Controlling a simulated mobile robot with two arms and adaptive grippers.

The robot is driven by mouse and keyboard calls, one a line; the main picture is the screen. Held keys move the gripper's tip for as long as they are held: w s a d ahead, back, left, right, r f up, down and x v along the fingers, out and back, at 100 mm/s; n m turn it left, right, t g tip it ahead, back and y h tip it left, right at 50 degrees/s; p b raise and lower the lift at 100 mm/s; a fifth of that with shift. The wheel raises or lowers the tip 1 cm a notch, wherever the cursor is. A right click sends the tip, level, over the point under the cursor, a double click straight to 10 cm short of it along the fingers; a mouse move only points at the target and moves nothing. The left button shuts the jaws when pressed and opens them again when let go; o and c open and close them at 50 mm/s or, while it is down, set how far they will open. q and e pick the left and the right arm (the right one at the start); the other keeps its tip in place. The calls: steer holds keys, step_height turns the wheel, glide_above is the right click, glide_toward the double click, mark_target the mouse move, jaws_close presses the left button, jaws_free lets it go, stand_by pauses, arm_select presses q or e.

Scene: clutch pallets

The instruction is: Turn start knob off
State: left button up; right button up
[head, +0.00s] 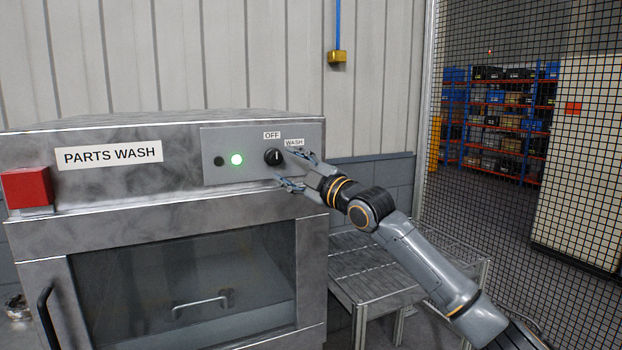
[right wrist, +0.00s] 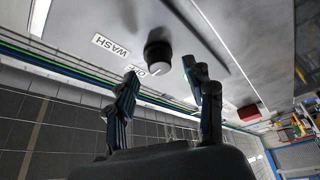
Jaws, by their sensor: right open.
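The start knob (head: 273,157) is a round black knob on the grey control panel (head: 215,141) of the parts washer. An OFF label (head: 272,135) sits above it and a WASH label (head: 294,142) to its upper right. I cannot tell for sure which label its pointer faces. My right gripper (head: 284,167) is open and empty at the knob's right side, its fingers reaching toward it. In the right wrist view, the knob (right wrist: 158,55) lies just beyond the gap between the open fingertips (right wrist: 160,76), with no clear contact. My left gripper is out of view.
A green light (head: 236,160) glows left of the knob, beside a dark round button (head: 219,161). A red box (head: 27,188) projects from the washer's left front. A slatted metal table (head: 365,275) stands right of the washer, below my arm. Mesh fencing (head: 500,215) is farther right.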

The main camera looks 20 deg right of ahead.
steer(key=v, duration=0.9)
